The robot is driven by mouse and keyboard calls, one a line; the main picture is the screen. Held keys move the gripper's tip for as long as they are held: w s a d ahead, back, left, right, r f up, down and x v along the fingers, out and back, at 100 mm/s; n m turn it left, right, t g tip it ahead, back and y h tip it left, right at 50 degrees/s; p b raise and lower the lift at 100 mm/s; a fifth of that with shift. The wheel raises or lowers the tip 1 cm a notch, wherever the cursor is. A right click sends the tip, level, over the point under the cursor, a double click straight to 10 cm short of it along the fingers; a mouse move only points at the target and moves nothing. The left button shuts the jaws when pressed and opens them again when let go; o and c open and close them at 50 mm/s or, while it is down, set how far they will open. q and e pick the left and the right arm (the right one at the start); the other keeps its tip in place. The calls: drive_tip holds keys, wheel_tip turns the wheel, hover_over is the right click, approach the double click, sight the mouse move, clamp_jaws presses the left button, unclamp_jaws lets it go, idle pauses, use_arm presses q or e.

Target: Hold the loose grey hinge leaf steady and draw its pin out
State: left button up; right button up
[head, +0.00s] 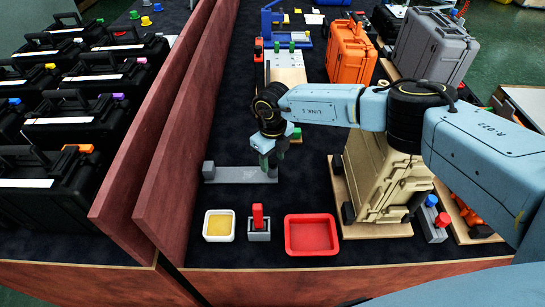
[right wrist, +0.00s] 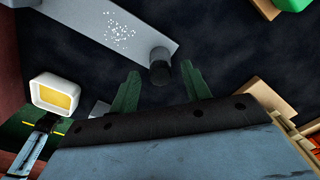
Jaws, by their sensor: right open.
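The grey hinge leaf (head: 238,175) lies as a flat bar on the dark mat in the head view, with a dark grey block at its left end. The right wrist view shows the leaf (right wrist: 125,30) with a cluster of white specks. A dark, round pin end (right wrist: 160,72) stands at its near end. My right gripper (head: 272,164) points down over the leaf's right end. In the right wrist view its two green fingers are spread, one on each side of the pin end, with gaps visible. My left gripper is not in view.
In front are a white tray with yellow inside (head: 219,238), a grey block with a red piece (head: 258,222) and a red tray (head: 311,249). A tan case (head: 375,180) stands close right. A red-brown wall (head: 165,150) runs along the left. Orange (head: 350,52) and grey cases stand behind.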

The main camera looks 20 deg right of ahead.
sight(273, 160)
drive_tip(key=shift+r, duration=0.1)
wheel_tip(273, 160, up, 12)
idle(0.4)
idle(0.3)
